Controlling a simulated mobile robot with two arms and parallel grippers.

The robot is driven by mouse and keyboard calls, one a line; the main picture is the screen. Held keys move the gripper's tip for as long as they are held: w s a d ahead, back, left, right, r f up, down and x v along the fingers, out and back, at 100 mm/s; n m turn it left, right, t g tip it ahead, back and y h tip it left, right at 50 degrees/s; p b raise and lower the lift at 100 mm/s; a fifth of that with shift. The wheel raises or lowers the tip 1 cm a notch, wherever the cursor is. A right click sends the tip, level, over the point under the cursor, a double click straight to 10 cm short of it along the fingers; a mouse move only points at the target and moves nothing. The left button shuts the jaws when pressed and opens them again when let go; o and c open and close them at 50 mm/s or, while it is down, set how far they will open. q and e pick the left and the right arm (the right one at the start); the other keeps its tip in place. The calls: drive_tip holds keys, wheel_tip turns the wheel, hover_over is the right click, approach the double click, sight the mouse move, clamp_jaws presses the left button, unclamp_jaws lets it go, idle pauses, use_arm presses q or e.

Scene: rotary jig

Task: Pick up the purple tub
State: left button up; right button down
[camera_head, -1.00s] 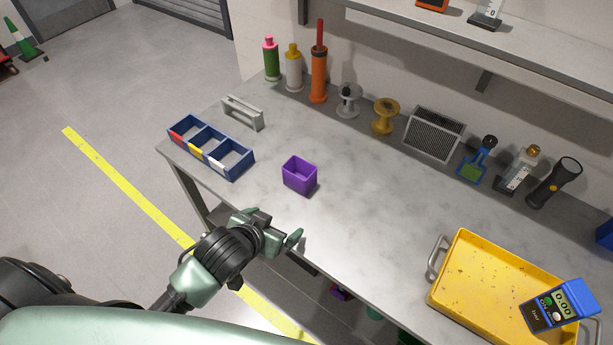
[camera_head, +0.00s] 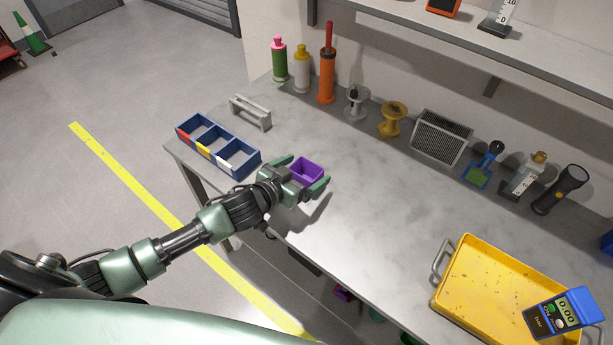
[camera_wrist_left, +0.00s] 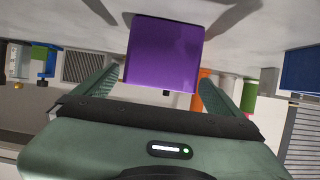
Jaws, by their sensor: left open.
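The purple tub (camera_head: 307,170) stands on the grey workbench, right of the blue three-part bin. My left gripper (camera_head: 303,172) is open at the tub, with one green finger on each side of it in the head view. In the left wrist view the purple tub (camera_wrist_left: 166,55) shows large ahead of the palm, between and beyond the spread fingers of the left gripper (camera_wrist_left: 158,85). I cannot tell whether either finger touches it. The tub's lower part is hidden by the gripper in the head view. My right gripper is not in view.
The blue bin (camera_head: 217,146) stands close to the left gripper. A grey handle-shaped bracket (camera_head: 250,112) is behind it. Bottles, spools and tools line the wall. A yellow tray (camera_head: 490,295) with a blue meter (camera_head: 563,312) is at right. The bench middle is clear.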

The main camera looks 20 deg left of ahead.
sight(312, 166)
use_arm(q)
drive_tip(key=x, duration=0.4)
drive_tip(key=shift+d+p, duration=0.1)
drive_tip(key=shift+p, duration=0.2)
drive_tip(key=shift+r, duration=0.1)
drive_tip(key=c, duration=1.5)
drive_tip(key=shift+o, duration=0.2)
drive_tip(key=shift+r, duration=0.15)
